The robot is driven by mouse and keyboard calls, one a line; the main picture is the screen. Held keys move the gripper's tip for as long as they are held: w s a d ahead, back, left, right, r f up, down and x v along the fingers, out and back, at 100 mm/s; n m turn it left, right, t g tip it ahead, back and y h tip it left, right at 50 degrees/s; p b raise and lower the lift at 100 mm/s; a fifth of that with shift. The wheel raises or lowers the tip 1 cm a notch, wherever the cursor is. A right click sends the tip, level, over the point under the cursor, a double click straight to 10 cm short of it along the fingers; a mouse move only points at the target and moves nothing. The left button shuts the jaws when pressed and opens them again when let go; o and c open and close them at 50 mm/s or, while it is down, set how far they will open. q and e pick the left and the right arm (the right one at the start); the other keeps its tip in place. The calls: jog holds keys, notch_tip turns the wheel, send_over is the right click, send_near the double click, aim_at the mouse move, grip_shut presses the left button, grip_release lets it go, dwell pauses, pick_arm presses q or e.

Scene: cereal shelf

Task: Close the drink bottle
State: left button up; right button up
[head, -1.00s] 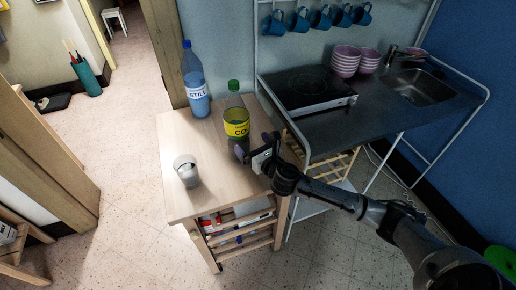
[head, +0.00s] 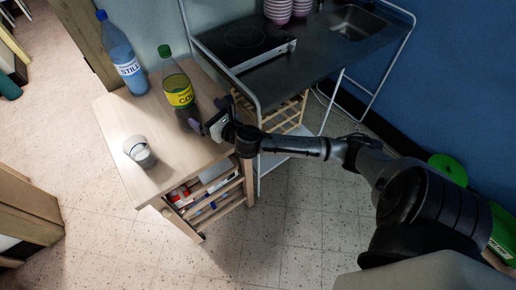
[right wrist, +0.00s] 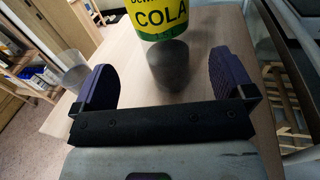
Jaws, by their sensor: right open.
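The cola bottle (head: 180,96) stands upright on the wooden cart top, with a yellow label and a green cap (head: 164,50) at its top. I cannot tell whether the cap is tight. A clear blue bottle labelled STILL (head: 126,68), with a blue cap (head: 101,15), stands to its left. My right gripper (head: 205,121) is open and low beside the cola bottle, on its right. In the right wrist view, the cola bottle's dark lower part (right wrist: 172,65) shows ahead, between the two spread purple fingers of that gripper (right wrist: 165,82). My left gripper is not in view.
A glass (head: 138,151) stands near the left edge of the wooden cart (head: 155,178). The counter (head: 290,70) with a hob (head: 243,42) and a sink (head: 352,20) adjoins on the right. The front of the cart top is clear.

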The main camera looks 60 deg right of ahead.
jog(key=s+a+f+m+g, duration=0.4)
jog(key=s+a+f+m, duration=0.1)
jog(key=s+f+m, duration=0.3)
jog(key=s+a+f+m+g, duration=0.45)
jog(key=s+m, duration=0.25)
jog(key=m, duration=0.3)
jog(key=s+a+f+m+g+y, duration=0.1)
jog(key=s+a+f+m+g, duration=0.1)
jog(key=s+a+m, duration=0.2)
jog(key=s+a+f+m+g+y, duration=0.1)
jog(key=s+a+m+g+y, duration=0.1)
jog(key=s+m, duration=0.7)
jog(key=s+a+g, duration=0.1)
jog(key=s+a, duration=0.1)
jog(key=s, duration=0.3)
jog(key=shift+f+m+g, duration=0.35)
jog(key=shift+f+m, duration=0.05)
notch_tip(320, 180, up, 36)
jog(key=p, duration=3.5)
jog(key=shift+f, duration=0.25)
jog(key=shift+w, duration=0.1)
